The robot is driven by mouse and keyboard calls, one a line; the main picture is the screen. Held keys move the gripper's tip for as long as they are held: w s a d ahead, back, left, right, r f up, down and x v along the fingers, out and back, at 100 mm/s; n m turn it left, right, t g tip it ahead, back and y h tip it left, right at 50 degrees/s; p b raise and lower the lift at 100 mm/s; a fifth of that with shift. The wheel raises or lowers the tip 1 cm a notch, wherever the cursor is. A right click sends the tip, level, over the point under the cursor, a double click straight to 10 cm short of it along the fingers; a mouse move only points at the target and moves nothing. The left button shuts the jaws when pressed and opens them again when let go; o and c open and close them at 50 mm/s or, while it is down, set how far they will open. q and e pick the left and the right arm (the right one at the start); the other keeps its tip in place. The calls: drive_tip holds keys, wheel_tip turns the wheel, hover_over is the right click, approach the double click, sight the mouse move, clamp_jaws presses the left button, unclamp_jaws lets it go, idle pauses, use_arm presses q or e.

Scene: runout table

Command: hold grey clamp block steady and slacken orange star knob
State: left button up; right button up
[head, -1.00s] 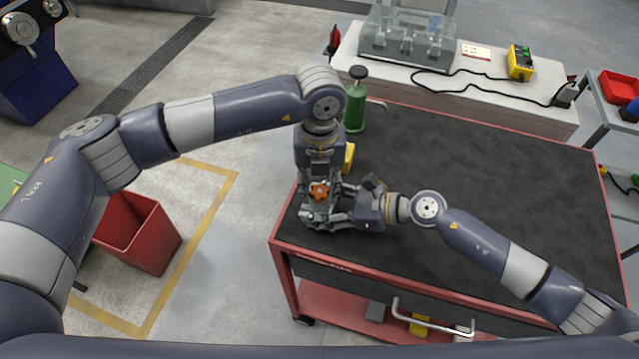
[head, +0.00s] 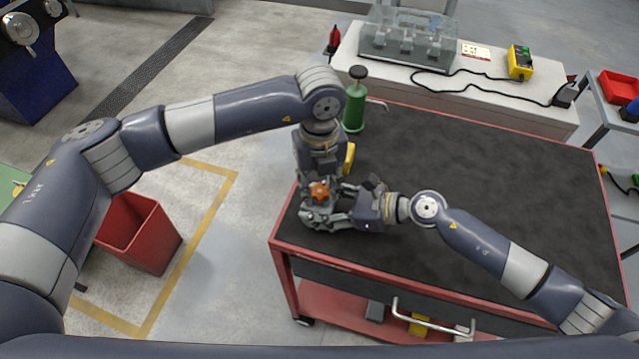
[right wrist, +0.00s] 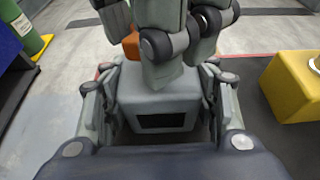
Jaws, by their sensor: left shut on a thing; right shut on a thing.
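The orange star knob (head: 319,190) sits near the left end of the dark table top. My left gripper (head: 317,188) comes down on it from above and is shut on it. In the right wrist view, part of the orange knob (right wrist: 131,46) shows behind the left fingers. The grey clamp block (right wrist: 160,98) is between the fingers of my right gripper (right wrist: 160,118), which is shut on it from the side. In the head view, my right gripper (head: 335,214) lies low at the block, and the fingers hide most of it.
A yellow block (head: 349,160) stands close behind the left gripper, also seen in the right wrist view (right wrist: 295,85). A green bottle (head: 355,108) stands at the table's back left. The table top (head: 480,190) is clear to the right. A red bin (head: 138,235) is on the floor.

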sight(320, 191)
use_arm(q)
drive_tip(key=o, duration=1.1)
drive_tip(key=shift+c, duration=0.2)
use_arm(e)
drive_tip(key=shift+f, duration=0.1)
use_arm(q)
drive_tip(key=shift+r, duration=0.1)
wheel_tip(320, 191, up, 12)
use_arm(e)
drive_tip(key=o, duration=1.6)
